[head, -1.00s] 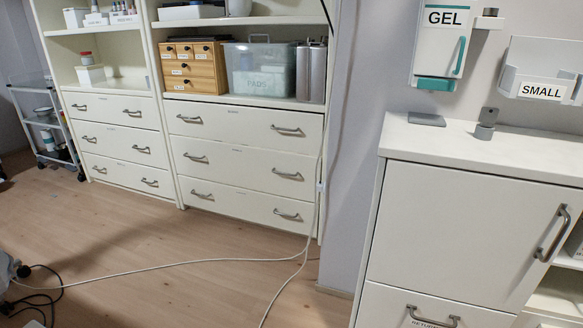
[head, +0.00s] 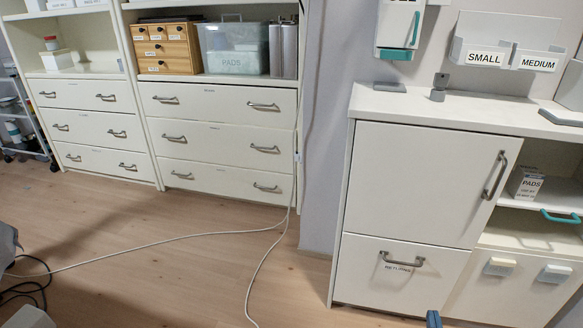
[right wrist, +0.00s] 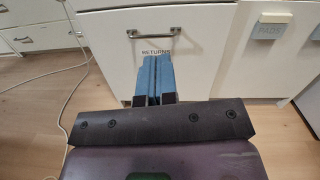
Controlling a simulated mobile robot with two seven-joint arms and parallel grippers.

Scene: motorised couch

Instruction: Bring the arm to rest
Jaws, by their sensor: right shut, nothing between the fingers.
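My right gripper (right wrist: 154,80) shows in the right wrist view with its blue fingers together and nothing between them. It points toward the white drawer marked RETURNS (right wrist: 190,62), which has a grey bar handle (right wrist: 155,33). I cannot tell how far the fingertips are from the drawer. In the head view only the blue tip of the right gripper (head: 433,318) shows at the bottom edge, in front of the cabinet's lower part. The RETURNS drawer (head: 375,285) looks shut there. My left gripper is not in view.
A white cable (head: 150,243) runs across the wood floor and up beside the shelving. Black cables (head: 30,285) lie at the lower left. White drawers (head: 220,145) stand at the back. The cabinet top (head: 450,112) holds small grey items. Open floor lies at the centre left.

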